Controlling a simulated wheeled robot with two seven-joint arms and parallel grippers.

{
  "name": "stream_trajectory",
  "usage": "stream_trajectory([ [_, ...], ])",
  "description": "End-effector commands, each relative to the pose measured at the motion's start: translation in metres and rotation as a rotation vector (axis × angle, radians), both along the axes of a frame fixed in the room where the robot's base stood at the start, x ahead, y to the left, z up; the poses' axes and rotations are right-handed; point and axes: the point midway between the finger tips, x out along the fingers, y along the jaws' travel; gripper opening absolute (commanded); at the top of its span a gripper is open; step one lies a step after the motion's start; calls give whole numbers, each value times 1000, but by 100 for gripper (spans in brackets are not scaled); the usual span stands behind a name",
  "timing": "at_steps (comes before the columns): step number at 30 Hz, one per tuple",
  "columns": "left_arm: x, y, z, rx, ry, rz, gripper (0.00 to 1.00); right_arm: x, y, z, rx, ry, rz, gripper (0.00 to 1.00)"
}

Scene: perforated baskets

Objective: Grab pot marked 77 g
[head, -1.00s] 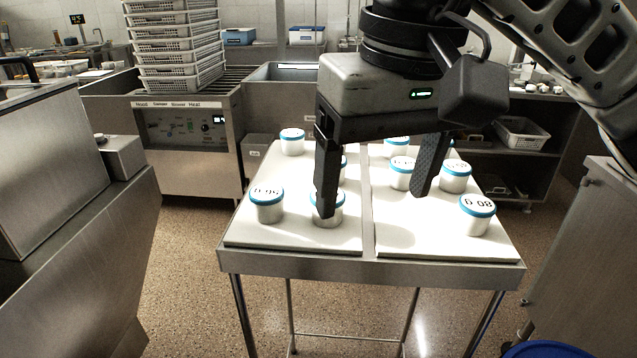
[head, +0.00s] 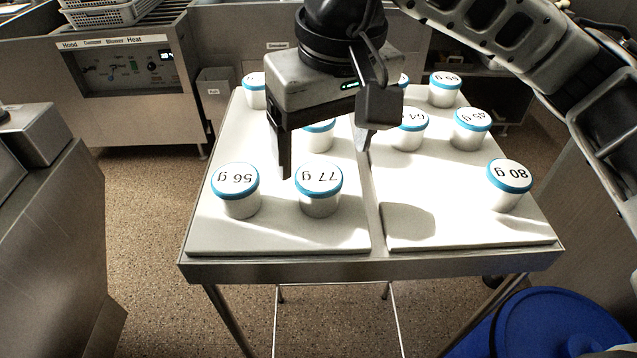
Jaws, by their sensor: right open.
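The pot marked 77 g (head: 318,192) stands upright on the left white board, near its front right corner. It is white with a blue-rimmed lid, and its label reads clearly. My right gripper (head: 326,160) is open and empty, its fingers pointing down. Its left finger ends just behind and left of the 77 g pot's lid. Its right finger is farther right, over the gap between the boards. I cannot tell whether the left finger touches the pot. My left gripper is not in view.
The 56 g pot (head: 238,192) stands close on the left, and the 80 g pot (head: 508,186) at the right. The 45 g pot (head: 470,129) and several others stand behind. The table's steel front edge (head: 375,266) is clear. A blue bin (head: 555,325) is at lower right.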

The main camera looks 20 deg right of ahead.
Motion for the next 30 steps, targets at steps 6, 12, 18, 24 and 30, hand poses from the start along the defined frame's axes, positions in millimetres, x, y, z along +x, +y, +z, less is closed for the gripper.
stream_trajectory([
  [6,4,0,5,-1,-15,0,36,2,1,-17,0,0,1,78],
  [12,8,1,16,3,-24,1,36,3,4,-41,-2,6,1,78],
  [18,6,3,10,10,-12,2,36,7,5,-65,1,1,2,78],
  [24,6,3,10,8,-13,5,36,7,5,-68,0,-1,2,78],
  [30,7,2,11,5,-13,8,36,8,5,-67,0,0,1,40],
])
